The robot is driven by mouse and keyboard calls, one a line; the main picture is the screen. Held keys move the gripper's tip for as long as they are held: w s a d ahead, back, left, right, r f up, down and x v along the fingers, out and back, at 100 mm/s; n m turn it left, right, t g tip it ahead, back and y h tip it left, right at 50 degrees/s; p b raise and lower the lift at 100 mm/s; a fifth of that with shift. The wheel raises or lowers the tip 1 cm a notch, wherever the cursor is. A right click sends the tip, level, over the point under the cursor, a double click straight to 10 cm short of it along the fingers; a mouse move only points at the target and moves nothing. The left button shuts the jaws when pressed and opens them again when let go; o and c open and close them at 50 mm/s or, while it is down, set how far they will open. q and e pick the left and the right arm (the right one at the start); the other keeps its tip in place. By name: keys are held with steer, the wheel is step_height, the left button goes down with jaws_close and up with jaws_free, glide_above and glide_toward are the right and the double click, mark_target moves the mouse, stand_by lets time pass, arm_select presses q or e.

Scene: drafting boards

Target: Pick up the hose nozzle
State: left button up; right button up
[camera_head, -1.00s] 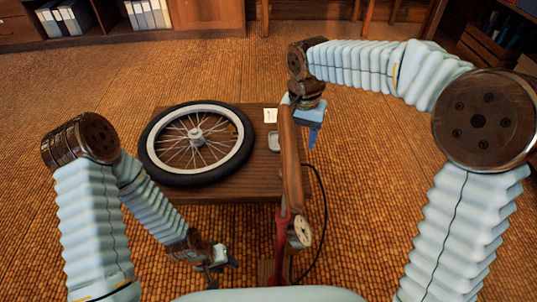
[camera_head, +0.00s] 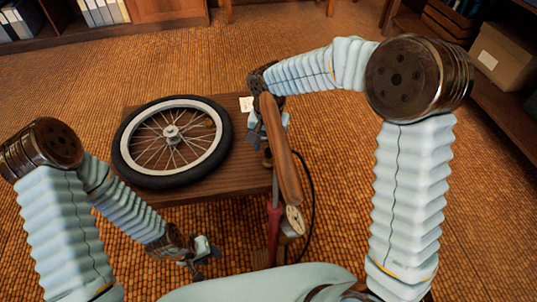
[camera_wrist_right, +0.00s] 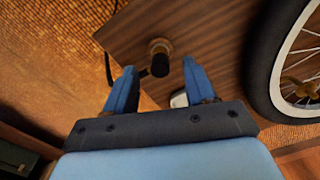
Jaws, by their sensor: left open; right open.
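The hose nozzle (camera_wrist_right: 160,58), a short upright piece with a brass-coloured base and black end, stands on the wooden table near its edge in the right wrist view. In the head view a small part of it (camera_head: 267,158) seems to show beside the pump's wooden handle. My right gripper (camera_wrist_right: 157,76) is open, with its blue fingers on either side of the nozzle in the picture; I cannot tell whether they are level with it. In the head view this gripper (camera_head: 265,128) is partly hidden behind the handle. My left gripper (camera_head: 206,262) is open and empty, low in front of the table.
A spoked bicycle wheel (camera_head: 172,142) lies on the table (camera_head: 240,185), left of my right gripper. A pump with a wooden handle (camera_head: 281,150), red body and dial (camera_head: 295,219) stands at the table's right. A black hose (camera_head: 312,195) curves beside it. A small pale object (camera_wrist_right: 179,99) lies near the nozzle.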

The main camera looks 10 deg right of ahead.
mark_target(269, 150)
step_height(269, 150, down, 3)
steer(key=shift+w+f, duration=0.1)
jaws_close()
stand_by(0.3)
steer(key=shift+r, duration=0.55)
step_height(269, 150, up, 2)
steer(key=shift+r, duration=0.1)
steer(key=a+r, duration=0.9)
steer(key=a, duration=0.5)
steer(key=shift+r+p, duration=0.4)
steer(key=shift+p, duration=0.05)
